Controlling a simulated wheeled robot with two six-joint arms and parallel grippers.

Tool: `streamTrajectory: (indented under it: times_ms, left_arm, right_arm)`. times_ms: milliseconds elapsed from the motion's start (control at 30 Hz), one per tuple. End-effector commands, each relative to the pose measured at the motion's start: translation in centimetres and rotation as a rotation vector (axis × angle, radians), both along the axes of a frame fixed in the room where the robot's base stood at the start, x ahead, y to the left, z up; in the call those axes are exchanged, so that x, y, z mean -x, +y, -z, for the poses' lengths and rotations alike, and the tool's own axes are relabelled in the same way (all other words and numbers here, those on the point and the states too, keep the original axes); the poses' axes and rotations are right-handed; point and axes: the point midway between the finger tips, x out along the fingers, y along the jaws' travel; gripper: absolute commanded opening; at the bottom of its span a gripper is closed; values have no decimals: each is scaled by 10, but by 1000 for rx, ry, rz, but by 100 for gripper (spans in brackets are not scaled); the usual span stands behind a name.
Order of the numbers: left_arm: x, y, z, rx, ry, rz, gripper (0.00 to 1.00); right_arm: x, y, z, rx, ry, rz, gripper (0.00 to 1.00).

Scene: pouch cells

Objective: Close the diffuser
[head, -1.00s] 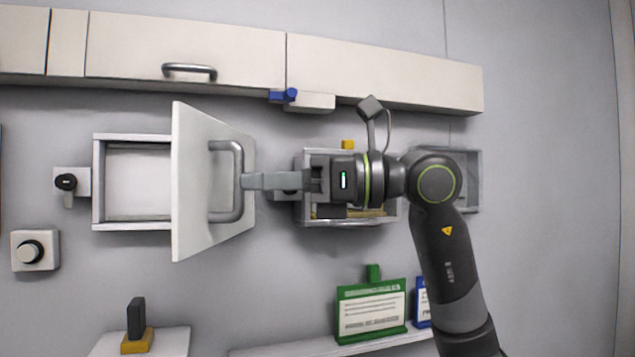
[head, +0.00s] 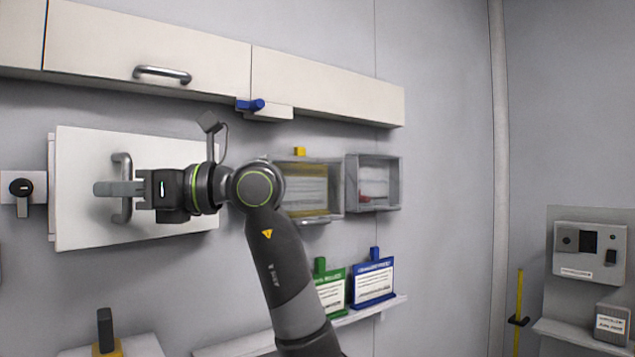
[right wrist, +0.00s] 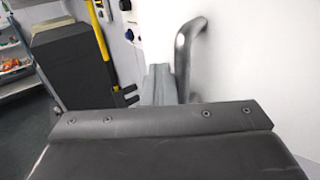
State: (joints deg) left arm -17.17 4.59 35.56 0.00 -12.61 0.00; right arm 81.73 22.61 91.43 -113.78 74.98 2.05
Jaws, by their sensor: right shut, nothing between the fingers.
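The diffuser's white door panel (head: 90,222) covers most of its wall box. A thin strip of the box frame (head: 51,190) shows along the left edge, so the door looks nearly flush; I cannot tell whether it is fully shut. The grey bar handle (head: 122,208) stands on the panel and also shows in the right wrist view (right wrist: 186,55). My right gripper (head: 98,188) is shut and empty. Its fingers lie across the middle of the handle, close to the panel; contact is unclear. They appear just left of the handle in the wrist view (right wrist: 158,85). My left gripper is out of view.
Cabinets (head: 320,85) run above. A latch knob (head: 22,188) is left of the door. Two open wall boxes, one yellowish (head: 335,190) and one grey (head: 398,183), are to the right. A shelf with a green card (head: 331,292) and a blue card (head: 371,281) is below.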

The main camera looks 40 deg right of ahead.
Motion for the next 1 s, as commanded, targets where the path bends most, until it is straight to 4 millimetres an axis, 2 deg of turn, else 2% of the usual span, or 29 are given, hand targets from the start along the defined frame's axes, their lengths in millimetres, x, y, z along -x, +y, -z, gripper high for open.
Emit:
streamTrajectory:
  times_ms: [200,400,600,1000]
  left_arm:
    - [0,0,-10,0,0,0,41]
    - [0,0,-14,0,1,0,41]
    - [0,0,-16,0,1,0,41]
    - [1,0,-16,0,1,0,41]
  right_arm:
    - [-28,17,-1,1,3,-1,0]
    - [-44,25,-1,0,1,0,0]
    - [-52,28,0,1,1,-1,0]
    - [-52,29,0,0,-1,-2,0]
